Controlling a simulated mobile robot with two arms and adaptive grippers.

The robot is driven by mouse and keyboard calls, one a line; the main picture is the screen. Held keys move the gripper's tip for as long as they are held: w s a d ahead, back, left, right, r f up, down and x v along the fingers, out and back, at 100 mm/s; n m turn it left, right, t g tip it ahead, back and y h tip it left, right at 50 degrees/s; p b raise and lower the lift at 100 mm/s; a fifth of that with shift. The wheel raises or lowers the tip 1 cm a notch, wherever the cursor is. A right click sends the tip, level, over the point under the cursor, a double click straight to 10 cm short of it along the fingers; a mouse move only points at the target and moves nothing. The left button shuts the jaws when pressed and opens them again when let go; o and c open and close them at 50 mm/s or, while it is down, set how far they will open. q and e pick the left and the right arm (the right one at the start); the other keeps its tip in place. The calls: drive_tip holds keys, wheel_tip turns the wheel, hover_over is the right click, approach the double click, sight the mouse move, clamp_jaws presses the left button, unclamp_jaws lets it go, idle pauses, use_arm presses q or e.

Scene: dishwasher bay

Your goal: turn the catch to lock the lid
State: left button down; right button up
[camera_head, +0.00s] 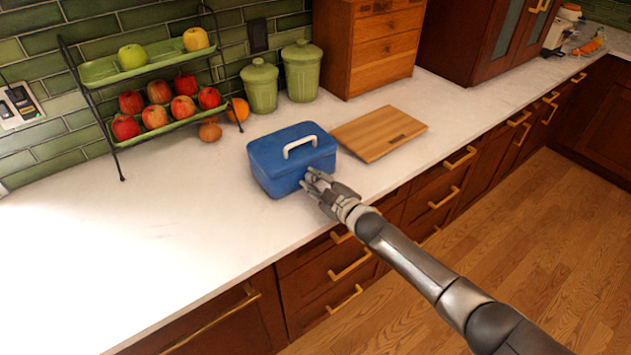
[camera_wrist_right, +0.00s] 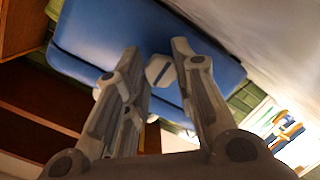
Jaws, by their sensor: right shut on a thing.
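A blue box (camera_head: 280,173) with a closed blue lid (camera_head: 272,148) and a white handle (camera_head: 299,143) on top stands on the white counter. My right gripper (camera_head: 312,180) is at the front face of the box. In the right wrist view, the box (camera_wrist_right: 100,45) fills the top, and a light grey catch (camera_wrist_right: 159,70) on its front sits between the fingertips of my right gripper (camera_wrist_right: 156,60). The gripper is shut on the catch. In the head view the gripper hides the catch. My left gripper is not in view.
A wooden cutting board (camera_head: 379,133) lies right of the box. Two green canisters (camera_head: 301,70) and a wooden drawer cabinet (camera_head: 375,50) stand behind. A two-tier fruit rack (camera_head: 160,85) is at the back left. The counter (camera_head: 130,240) left of the box is clear.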

drive_tip(key=shift+f, duration=0.1)
drive_tip(key=o, duration=1)
drive_tip(key=shift+o, duration=0.2)
drive_tip(key=v, duration=1.2)
